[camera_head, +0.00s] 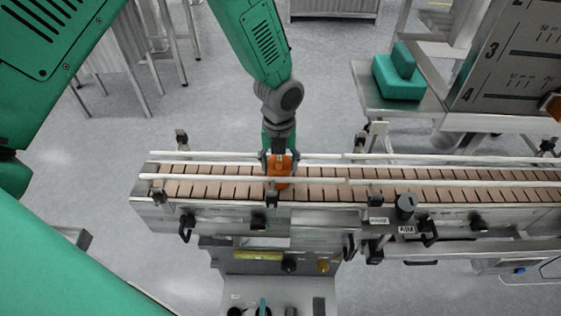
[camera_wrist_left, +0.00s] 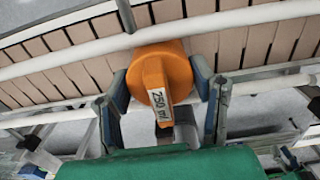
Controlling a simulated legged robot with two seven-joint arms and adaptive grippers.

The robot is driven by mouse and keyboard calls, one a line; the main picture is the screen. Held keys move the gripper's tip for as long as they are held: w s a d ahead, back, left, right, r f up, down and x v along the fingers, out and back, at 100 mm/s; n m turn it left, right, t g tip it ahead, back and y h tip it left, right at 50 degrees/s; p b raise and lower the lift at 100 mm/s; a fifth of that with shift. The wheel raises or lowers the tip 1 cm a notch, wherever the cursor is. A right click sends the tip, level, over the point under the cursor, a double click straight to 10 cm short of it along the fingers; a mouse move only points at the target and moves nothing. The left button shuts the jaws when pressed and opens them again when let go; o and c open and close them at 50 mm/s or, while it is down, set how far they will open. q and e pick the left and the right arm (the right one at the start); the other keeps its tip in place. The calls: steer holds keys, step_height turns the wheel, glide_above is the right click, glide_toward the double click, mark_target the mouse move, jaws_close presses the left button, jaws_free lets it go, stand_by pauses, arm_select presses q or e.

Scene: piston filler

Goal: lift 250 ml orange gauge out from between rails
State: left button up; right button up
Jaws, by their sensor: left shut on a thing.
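The orange gauge (camera_head: 281,170) is at the conveyor, between the two white rails, in the head view. In the left wrist view the gauge (camera_wrist_left: 172,78) shows a raised handle bar with a "250 ml" label. My left gripper (camera_head: 279,165) comes down over the conveyor from above. In the left wrist view its blue-padded fingers (camera_wrist_left: 160,92) stand on either side of the gauge and are shut on it. The near white rail (camera_head: 320,180) and the far rail (camera_head: 325,157) run along the belt on both sides of the gauge. My right gripper is not visible.
The slatted belt (camera_head: 225,188) is otherwise empty around the gauge. A grey cylinder (camera_head: 406,206) stands at the conveyor's front edge on the right. A green block (camera_head: 399,78) lies on a steel table at the back right, by a panel with a scale (camera_head: 515,60).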

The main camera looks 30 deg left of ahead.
arm_select(q)
steer(key=shift+a+r+p, duration=0.3)
steer(key=shift+r+p, duration=0.35)
steer(key=shift+r, duration=0.1)
steer(key=shift+w+d+r+p, duration=0.1)
steer(key=shift+d+r+p, duration=0.1)
steer(key=shift+r+p, duration=1.7)
steer(key=shift+r, duration=0.15)
steer(key=shift+w+a+r+p, duration=0.1)
steer(key=shift+r+p, duration=0.2)
steer(key=shift+p, duration=0.05)
steer(key=shift+r+p, duration=0.4)
steer(key=shift+r, duration=0.1)
steer(key=shift+s+r+p, duration=0.2)
steer(key=shift+r+p, duration=0.35)
steer(key=shift+r, duration=0.35)
